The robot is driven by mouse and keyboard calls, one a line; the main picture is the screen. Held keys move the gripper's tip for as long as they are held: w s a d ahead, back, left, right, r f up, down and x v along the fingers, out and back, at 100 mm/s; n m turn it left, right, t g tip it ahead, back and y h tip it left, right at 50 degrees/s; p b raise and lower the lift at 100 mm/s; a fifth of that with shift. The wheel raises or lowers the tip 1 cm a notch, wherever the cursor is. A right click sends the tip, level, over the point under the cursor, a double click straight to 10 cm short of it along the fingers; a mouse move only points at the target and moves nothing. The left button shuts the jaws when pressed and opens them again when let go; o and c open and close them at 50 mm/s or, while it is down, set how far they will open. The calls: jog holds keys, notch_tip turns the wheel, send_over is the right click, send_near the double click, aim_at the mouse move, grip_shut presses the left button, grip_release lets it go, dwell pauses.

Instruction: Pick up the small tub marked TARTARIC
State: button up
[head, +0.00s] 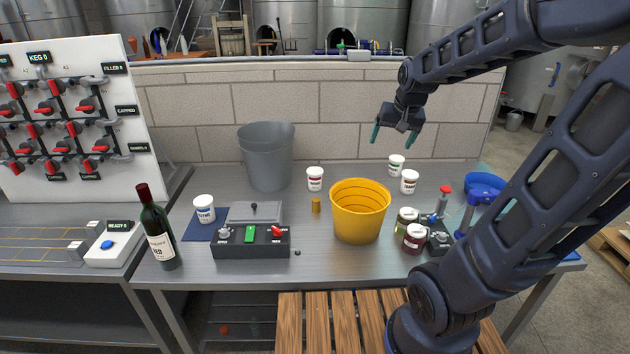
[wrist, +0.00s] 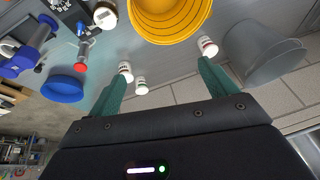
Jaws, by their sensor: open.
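Several small white tubs with coloured labels stand on the metal bench; their print is too small to read, so I cannot tell which is marked TARTARIC. A red-labelled tub (head: 315,179) stands left of the yellow bucket. A green-labelled tub (head: 396,165) and a brown-labelled tub (head: 409,182) stand close together behind the bucket's right side. A blue-labelled tub (head: 204,209) is on a blue mat at the left. My gripper (head: 393,137) is open and empty, above the bench near the green-labelled tub. In the wrist view, three tubs show beyond my open fingers (wrist: 160,75).
The yellow bucket (head: 360,212) stands mid-bench, the grey bucket (head: 266,158) behind it to the left. Two dark jars (head: 414,238) stand right of the yellow bucket beside a small device. A wine bottle (head: 159,236) and switch box (head: 251,241) are at the left. A block wall closes the back.

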jog(key=w+a+f+m, duration=0.1)
jog(key=w+a+f, duration=0.35)
jog(key=w, duration=0.35)
jog(key=w+a+f, duration=0.4)
jog(key=w+f, duration=0.1)
jog(key=w, duration=0.3)
jog(key=t+h, duration=0.2)
jog(key=h, duration=0.1)
send_near(314, 172)
jog(key=x, duration=0.3)
jog(key=shift+y, duration=0.3)
jog(key=shift+d+x, duration=0.15)
jog(key=shift+x, duration=2.3)
jog(key=shift+d+x, duration=0.15)
jog(key=shift+x, duration=2.3)
jog(key=shift+r, duration=0.1)
jog(key=c, duration=1.1)
jog(key=shift+r, duration=0.1)
